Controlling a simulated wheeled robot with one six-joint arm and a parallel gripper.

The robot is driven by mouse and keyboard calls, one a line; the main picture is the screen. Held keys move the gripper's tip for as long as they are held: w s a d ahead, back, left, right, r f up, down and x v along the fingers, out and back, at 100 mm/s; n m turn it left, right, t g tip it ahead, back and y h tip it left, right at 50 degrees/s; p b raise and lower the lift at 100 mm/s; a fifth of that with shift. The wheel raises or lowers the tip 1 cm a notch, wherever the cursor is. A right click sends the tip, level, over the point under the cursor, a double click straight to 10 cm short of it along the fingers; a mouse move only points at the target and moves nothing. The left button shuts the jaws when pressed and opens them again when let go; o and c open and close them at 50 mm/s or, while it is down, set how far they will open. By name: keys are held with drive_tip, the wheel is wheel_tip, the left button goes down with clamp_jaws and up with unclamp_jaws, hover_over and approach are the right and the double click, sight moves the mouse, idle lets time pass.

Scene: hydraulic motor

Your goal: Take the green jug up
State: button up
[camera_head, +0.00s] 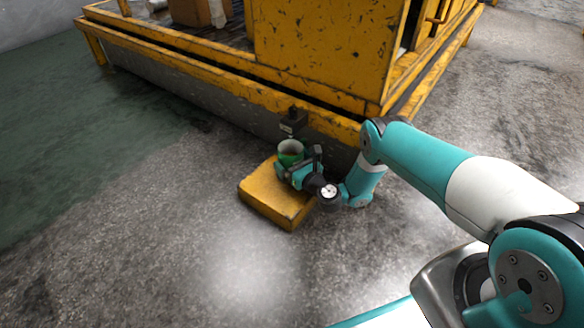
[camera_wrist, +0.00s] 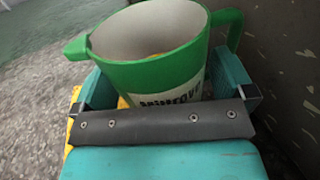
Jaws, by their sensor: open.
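The green jug (camera_wrist: 165,80) stands upright between the two fingers of my gripper (camera_wrist: 168,92) in the wrist view. Its spout points left, its handle is at the right, and a pale label with dark letters is partly hidden by the gripper's grey bar. The jaws are open around the jug. In the head view the jug (camera_head: 290,149) shows its pale inside and some green, at the far end of my gripper (camera_head: 290,164). It appears to stand on a yellow block (camera_head: 268,208), though its base is hidden by the gripper.
A large worn yellow machine frame (camera_head: 320,50) stands just behind the block, with a low dark side wall close to the jug. A small dark box (camera_head: 293,122) is fixed on it near the jug. The grey concrete floor (camera_head: 150,240) at left and front is clear.

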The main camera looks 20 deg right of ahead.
drive_tip(key=shift+w, duration=0.1)
drive_tip(key=c, duration=1.1)
drive_tip(key=shift+r, duration=0.1)
drive_tip(key=shift+r, duration=0.1)
